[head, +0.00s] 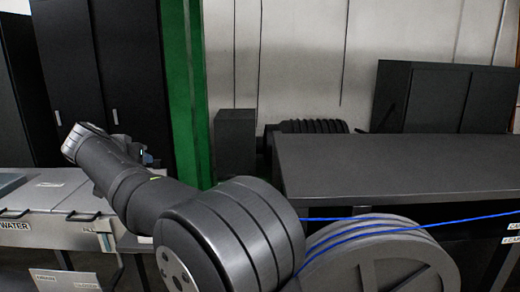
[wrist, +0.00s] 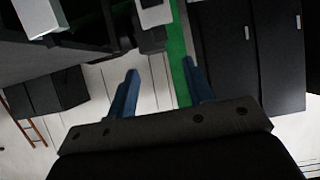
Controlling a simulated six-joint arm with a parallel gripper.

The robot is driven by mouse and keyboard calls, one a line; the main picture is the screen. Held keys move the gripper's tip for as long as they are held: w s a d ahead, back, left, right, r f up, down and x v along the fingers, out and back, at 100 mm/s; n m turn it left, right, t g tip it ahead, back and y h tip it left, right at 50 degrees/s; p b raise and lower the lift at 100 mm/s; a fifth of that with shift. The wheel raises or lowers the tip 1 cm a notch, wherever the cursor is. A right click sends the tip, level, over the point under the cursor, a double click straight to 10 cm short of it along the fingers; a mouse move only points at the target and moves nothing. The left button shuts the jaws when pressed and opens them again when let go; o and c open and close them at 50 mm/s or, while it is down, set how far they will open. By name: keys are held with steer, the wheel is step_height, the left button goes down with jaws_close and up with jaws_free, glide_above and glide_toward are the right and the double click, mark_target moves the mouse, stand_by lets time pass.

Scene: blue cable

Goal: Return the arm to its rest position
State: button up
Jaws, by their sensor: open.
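My gripper (wrist: 160,88) shows in the wrist view with its two blue fingers apart. Nothing is between them. In the head view my arm rises from the lower middle toward the upper left; the gripper is mostly hidden behind it there. The blue cable (head: 450,221) runs over a grey reel (head: 385,265) at the bottom and stretches off to the right edge. The gripper is away from the cable, which I do not make out in the wrist view.
A dark table (head: 400,165) fills the right. A grey bench (head: 45,190) with a WATER label stands at the left, beside my arm. A green post (head: 183,90) and dark cabinets (head: 120,75) stand behind. The air above the table is clear.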

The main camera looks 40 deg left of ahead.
mark_target(156, 165)
steer(key=x, duration=1.6)
steer(key=shift+w+a+r, duration=0.1)
steer(key=shift+w, duration=0.05)
steer(key=v, duration=1.8)
steer(key=x, duration=1.8)
steer(key=shift+s+d+r+t+y, duration=0.15)
steer(key=shift+s+d+t+y, duration=0.35)
steer(key=shift+s+d, duration=0.5)
